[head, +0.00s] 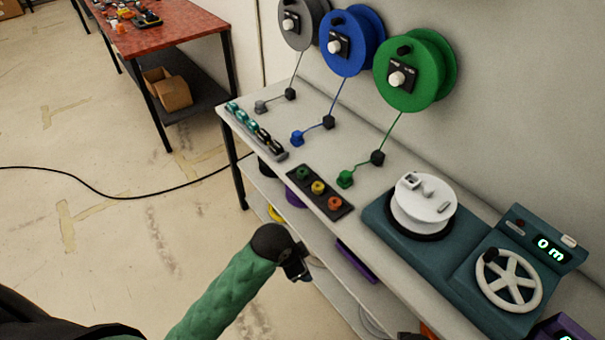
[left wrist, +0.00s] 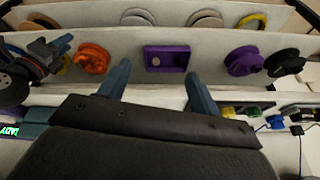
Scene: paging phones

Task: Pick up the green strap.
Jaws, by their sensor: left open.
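The green strap (head: 391,136) runs from the green reel (head: 436,62) on the wall down to a dark block (head: 377,158) on the bench top. Its green end piece (head: 345,179) rests on the bench near the front edge. My left gripper (head: 296,266) is in front of the bench, below and left of that end piece and apart from it. In the left wrist view its two fingers (left wrist: 160,86) are spread with nothing between them. A gripper, seemingly my right one (left wrist: 52,50), shows at the left there; its jaws are unclear. I cannot make out the strap in that view.
Blue (head: 352,43) and grey (head: 303,24) reels hang beside the green one. A button panel (head: 320,192) lies at the bench's front edge, and a white spool (head: 424,207) stands to the right. Spools and a purple tray (left wrist: 172,58) sit on the shelf below.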

